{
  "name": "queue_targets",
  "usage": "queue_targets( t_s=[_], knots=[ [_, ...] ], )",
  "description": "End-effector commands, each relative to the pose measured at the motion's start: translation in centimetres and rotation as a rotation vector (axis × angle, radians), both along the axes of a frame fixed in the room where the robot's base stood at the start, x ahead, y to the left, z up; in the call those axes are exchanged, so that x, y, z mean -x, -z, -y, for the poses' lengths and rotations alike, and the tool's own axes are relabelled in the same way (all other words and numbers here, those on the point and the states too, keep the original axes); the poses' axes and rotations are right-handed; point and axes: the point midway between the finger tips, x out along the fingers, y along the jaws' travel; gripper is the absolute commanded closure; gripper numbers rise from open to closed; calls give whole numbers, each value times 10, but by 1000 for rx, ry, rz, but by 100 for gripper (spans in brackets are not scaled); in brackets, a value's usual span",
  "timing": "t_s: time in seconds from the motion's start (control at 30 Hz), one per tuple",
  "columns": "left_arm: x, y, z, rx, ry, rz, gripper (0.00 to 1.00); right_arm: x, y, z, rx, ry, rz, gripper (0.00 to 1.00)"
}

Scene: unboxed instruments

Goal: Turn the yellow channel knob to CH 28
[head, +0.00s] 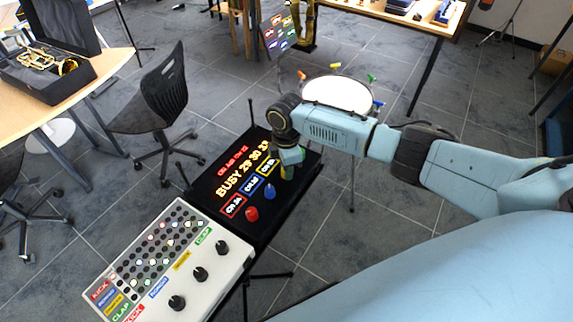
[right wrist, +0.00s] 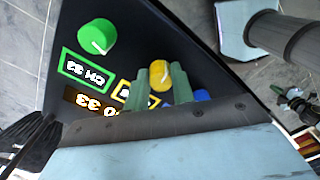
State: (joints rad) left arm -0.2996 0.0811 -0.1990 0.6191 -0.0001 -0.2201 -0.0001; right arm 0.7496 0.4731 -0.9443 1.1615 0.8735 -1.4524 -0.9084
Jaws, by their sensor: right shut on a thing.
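The yellow channel knob (right wrist: 160,77) sits on a black panel (right wrist: 190,35). In the right wrist view it is between the two green fingertips of my right gripper (right wrist: 161,84), which is shut on it. A pale pointer line shows on the knob. The yellow CH label (right wrist: 134,96) beside the knob is partly hidden by a finger, and its number cannot be read. In the head view my right gripper (head: 290,165) comes down on the panel and mostly hides the yellow knob. My left gripper is not in view.
The red knob (head: 251,214) and blue knob (head: 270,192) are close by, and the green knob (right wrist: 97,37) is on the other side. A lit BUSY display (head: 243,171) is on the panel. A white mixer box (head: 222,267) stands nearer me.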

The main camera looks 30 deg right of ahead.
Motion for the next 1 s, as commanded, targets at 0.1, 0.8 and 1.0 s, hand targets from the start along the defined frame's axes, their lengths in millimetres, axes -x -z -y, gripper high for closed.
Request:
queue_targets(
  t_s=[0.1,0.8,1.0],
  knots=[
    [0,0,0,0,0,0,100,0,0,1,2,1,-1,98],
    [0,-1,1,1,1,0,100,-1,-5,0,0,-1,2,54],
    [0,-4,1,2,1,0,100,-2,-39,0,-1,-3,5,54]
  ],
)
